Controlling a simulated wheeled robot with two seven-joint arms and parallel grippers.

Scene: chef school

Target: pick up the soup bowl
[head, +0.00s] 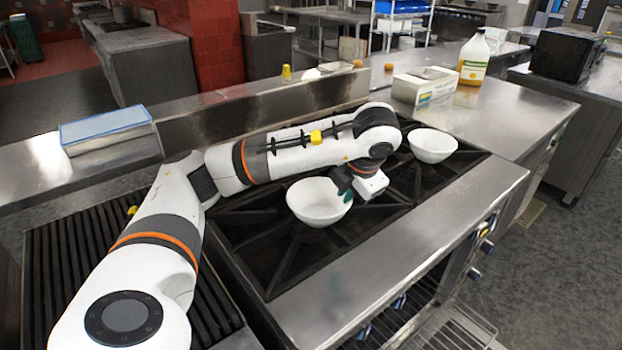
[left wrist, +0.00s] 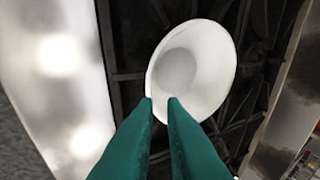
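A white soup bowl (head: 316,203) is at the front left burner area of the black stove, with its hollow facing up. A second white bowl (head: 433,146) sits farther right on the stove. My left gripper (head: 345,186) is at the right rim of the nearer bowl, pointing down. In the left wrist view its two green fingers (left wrist: 159,101) overlap the edge of the bowl (left wrist: 205,65), with a narrow gap showing between the tips. Whether they press on the rim, and whether the bowl touches the grate, I cannot tell. My right gripper is out of view.
The black grates (head: 268,262) surround the bowl, with the steel front edge (head: 400,255) near me. A white box (head: 425,86) and a jug of yellow liquid (head: 473,60) stand on the counter at right. A raised steel back panel (head: 235,117) runs behind the stove.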

